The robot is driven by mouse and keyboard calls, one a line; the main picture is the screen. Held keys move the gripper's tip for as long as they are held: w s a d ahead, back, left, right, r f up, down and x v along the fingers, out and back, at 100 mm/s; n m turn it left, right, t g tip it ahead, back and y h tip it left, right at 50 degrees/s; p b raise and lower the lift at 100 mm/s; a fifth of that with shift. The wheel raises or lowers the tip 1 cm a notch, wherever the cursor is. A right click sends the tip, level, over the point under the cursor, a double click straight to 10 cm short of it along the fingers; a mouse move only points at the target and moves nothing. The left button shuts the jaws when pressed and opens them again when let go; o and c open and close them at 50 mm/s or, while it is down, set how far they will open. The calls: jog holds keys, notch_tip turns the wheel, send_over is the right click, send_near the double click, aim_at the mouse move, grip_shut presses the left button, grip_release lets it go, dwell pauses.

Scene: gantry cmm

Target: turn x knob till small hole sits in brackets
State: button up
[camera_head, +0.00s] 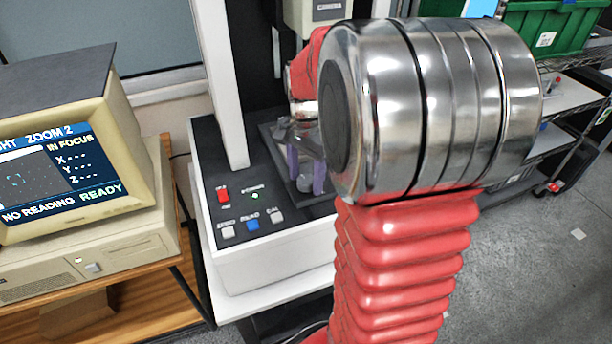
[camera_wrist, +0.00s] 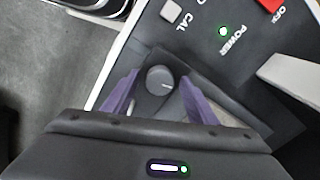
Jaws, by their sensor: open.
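A small dark round knob (camera_wrist: 160,80) with a light pointer line shows in the wrist view, between the two purple fingers of my gripper (camera_wrist: 155,97). The fingers stand apart, with a gap on each side of the knob. In the head view my gripper (camera_head: 305,170) points down over the machine's base, and my arm hides much of it. The monitor (camera_head: 63,174) shows cyan brackets on a dark picture, "ZOOM 2", "IN FOCUS", dashes for X, Y and Z, and "NO READING READY". The small hole is too small to make out for sure.
The machine's panel has a red power switch (camera_head: 222,194), a lit green lamp (camera_head: 255,195), a blue button (camera_head: 252,224) and white buttons. A white column (camera_head: 222,90) rises left of my gripper. A green crate (camera_head: 553,27) sits on a rack at the right.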

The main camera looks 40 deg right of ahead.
jog(key=shift+c, duration=0.7)
jog(key=c, duration=0.9)
jog(key=shift+c, duration=0.2)
jog(key=shift+n, duration=0.6)
jog(key=n, duration=0.3)
jog(key=shift+n, duration=0.3)
jog(key=n, duration=0.5)
jog(key=o, duration=1.1)
